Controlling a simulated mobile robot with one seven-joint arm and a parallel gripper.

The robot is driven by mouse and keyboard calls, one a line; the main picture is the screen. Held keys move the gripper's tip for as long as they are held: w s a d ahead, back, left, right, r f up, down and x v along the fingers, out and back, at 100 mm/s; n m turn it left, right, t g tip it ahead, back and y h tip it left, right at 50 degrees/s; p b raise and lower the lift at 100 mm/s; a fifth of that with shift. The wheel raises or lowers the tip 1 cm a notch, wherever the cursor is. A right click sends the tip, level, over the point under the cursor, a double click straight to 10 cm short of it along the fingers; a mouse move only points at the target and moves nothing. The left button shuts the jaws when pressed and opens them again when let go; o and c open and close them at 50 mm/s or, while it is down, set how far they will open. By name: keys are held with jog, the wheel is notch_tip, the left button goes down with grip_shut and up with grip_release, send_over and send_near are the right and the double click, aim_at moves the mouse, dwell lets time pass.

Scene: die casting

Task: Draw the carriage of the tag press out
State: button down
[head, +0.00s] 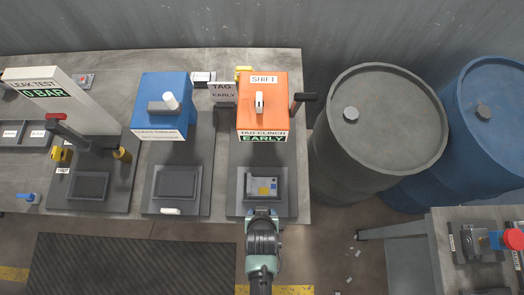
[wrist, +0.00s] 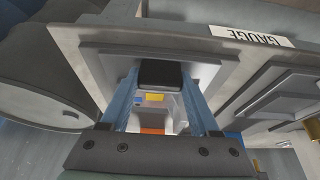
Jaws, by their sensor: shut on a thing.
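The tag press (head: 262,108) is the orange machine labelled TAG CLINCH EARLY, with a dark lever at its right side. Its carriage (head: 250,199) lies on the dark base in front of the orange housing. A grey plate with yellow and blue squares (head: 262,187) sits on the carriage; these squares also show in the wrist view (wrist: 154,98). My gripper (head: 262,212) is at the carriage's front edge. In the wrist view its blue fingers (wrist: 160,85) stand either side of a dark block (wrist: 160,73), apparently the carriage's handle. The head view hides this grip.
A blue press (head: 163,113) with its own tray stands left of the tag press. Further left is the white leak test stand (head: 60,98). A grey drum (head: 378,130) and a blue drum (head: 490,115) stand right.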

jog(key=shift+s+f, duration=0.15)
jog(key=shift+s, duration=0.2)
jog(key=shift+c, duration=1.8)
grip_release()
jog(key=shift+o, duration=1.2)
jog(key=shift+w, duration=0.1)
jog(key=v, duration=1.3)
